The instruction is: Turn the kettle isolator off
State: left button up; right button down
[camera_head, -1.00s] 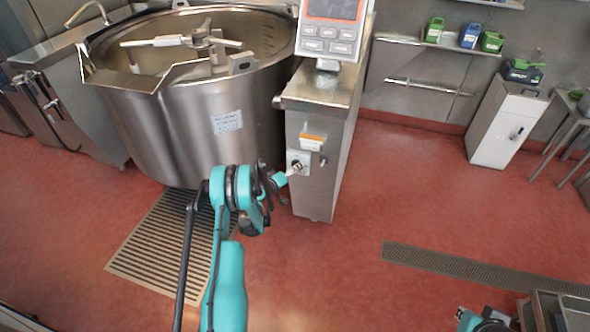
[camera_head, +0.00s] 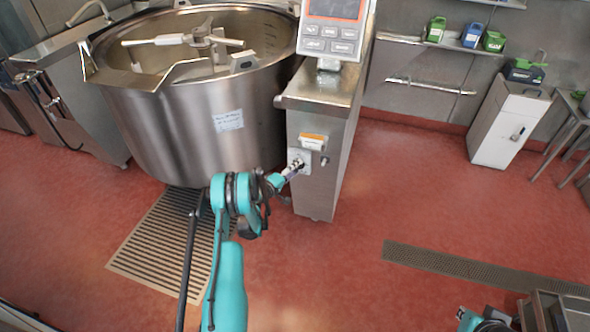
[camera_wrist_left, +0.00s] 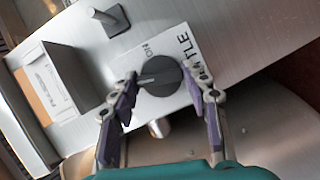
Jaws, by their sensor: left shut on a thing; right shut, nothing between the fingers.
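The kettle isolator is a dark round knob (camera_wrist_left: 165,76) on a pale plate, on the front of the steel control pillar (camera_head: 318,188). In the left wrist view "ON" and the letters "TLE" show beside it. A light bar lies across the left part of the knob. My left gripper (camera_head: 294,169) is at the plate; in the left wrist view its fingers (camera_wrist_left: 168,82) are on either side of the knob, shut on it. In the head view the gripper mostly hides the knob. My right gripper (camera_head: 463,315) is low at the right, shut and empty, only partly visible.
The large steel kettle (camera_head: 190,120) stands left of the pillar. An orange-and-white part (camera_head: 312,141) and a small peg (camera_head: 324,160) stick out near the isolator. The control panel (camera_head: 331,28) is above. Red floor to the right is open, with a drain grate (camera_head: 470,268).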

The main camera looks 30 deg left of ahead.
pick_arm(q)
jog(key=shift+f+n+t, duration=0.1)
jog(key=shift+n+t, duration=0.4)
jog(key=shift+n, duration=0.7)
jog(key=o, duration=1.2)
jog(key=shift+c, duration=0.2)
